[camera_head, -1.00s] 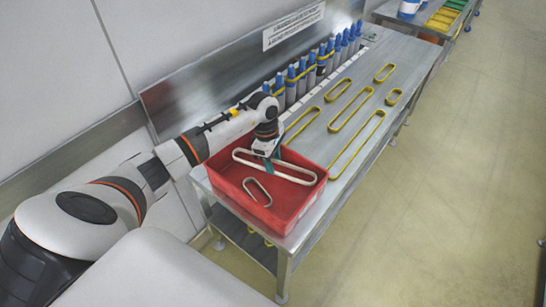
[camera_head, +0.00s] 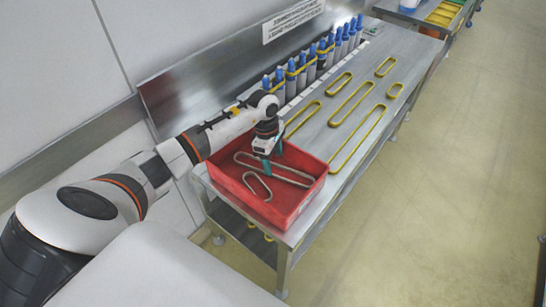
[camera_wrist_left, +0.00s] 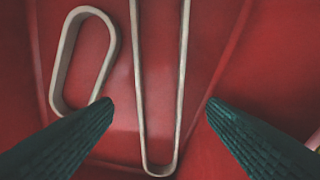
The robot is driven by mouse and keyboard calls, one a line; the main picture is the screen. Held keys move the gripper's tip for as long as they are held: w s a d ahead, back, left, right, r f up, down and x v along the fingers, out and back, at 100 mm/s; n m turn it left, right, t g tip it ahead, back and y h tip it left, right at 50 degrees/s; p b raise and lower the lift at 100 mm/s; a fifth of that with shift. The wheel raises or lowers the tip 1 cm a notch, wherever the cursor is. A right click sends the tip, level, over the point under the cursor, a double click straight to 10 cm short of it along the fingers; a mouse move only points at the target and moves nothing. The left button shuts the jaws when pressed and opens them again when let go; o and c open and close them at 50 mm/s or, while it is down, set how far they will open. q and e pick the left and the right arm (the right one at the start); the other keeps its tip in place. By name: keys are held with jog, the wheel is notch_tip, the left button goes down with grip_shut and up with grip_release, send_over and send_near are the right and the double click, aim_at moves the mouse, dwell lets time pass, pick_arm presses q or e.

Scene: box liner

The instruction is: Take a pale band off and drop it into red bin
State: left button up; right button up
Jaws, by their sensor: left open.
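The red bin (camera_head: 322,172) stands at the near end of the steel table. A long pale band (camera_head: 293,178) lies in the bin, and a shorter pale band (camera_head: 257,187) lies in front of it. My left gripper (camera_head: 267,172) points down over the bin. The left wrist view shows its two dark green fingers (camera_wrist_left: 158,106) wide apart and empty. In that view the long pale band (camera_wrist_left: 139,90) runs between the fingers, apart from both. The short pale band (camera_wrist_left: 62,62) lies to its left on the red floor. My right gripper is out of view.
Several yellow bands (camera_head: 351,103) lie flat on the steel table (camera_head: 318,127). A row of blue-topped bottles (camera_head: 302,72), some with yellow bands around them, stands along the back. A second table (camera_head: 418,17) is farther off. The floor at right is clear.

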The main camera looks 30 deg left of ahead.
pick_arm(q)
jog(key=shift+r, duration=0.1)
notch_tip(320, 180, up, 12)
jog(key=a+b, duration=0.1)
jog(key=b, duration=0.1)
jog(key=shift+s+a, duration=0.2)
jog(key=shift+a, duration=0.2)
jog(key=shift+f, duration=0.2)
